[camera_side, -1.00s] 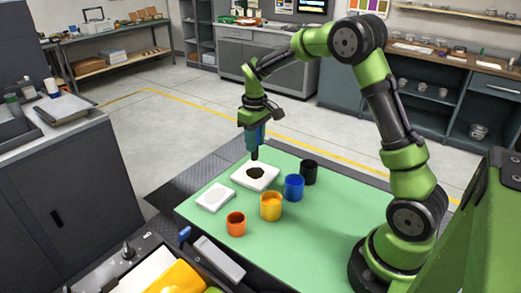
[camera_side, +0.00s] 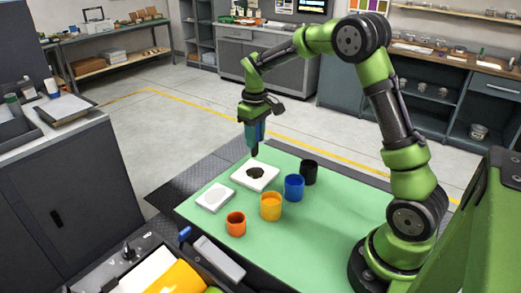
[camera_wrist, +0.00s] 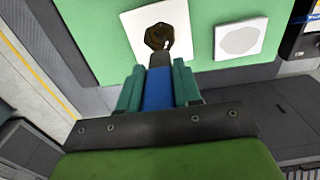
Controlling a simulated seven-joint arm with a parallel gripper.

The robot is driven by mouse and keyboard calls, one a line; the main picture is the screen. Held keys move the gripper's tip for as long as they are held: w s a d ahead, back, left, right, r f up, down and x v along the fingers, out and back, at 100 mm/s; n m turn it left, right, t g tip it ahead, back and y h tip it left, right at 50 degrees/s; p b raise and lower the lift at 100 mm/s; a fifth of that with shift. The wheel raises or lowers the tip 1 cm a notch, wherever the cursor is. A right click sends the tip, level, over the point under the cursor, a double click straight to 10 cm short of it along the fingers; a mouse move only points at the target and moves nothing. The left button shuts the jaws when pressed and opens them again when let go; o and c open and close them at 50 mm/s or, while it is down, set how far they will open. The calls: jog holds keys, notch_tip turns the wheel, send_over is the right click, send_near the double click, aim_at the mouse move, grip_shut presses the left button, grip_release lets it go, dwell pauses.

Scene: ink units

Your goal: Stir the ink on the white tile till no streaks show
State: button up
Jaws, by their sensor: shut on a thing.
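The white tile (camera_side: 239,179) lies on the green mat with a dark brown ink patch (camera_side: 257,174) in its middle. The wrist view shows the tile (camera_wrist: 133,28) and the ink (camera_wrist: 157,33) just ahead of my gripper (camera_wrist: 158,74). My gripper is shut on a blue tool (camera_wrist: 158,92), its teal fingers on either side. The tool's dark tip (camera_side: 254,152) points down at the tile and overlaps the near edge of the ink in the wrist view. I cannot tell whether it touches the ink. A small pale spot shows in the ink; streaks are too small to judge.
A second white tile with a pale round area (camera_side: 215,197) lies beside the first. Orange-red (camera_side: 236,227), yellow (camera_side: 270,209), blue (camera_side: 294,190) and black (camera_side: 309,175) cups stand on the green mat (camera_side: 326,221). The mat's front middle is clear.

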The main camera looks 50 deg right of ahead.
aim_at(255, 157)
jog(key=shift+f, duration=3)
jog(key=shift+a, duration=0.1)
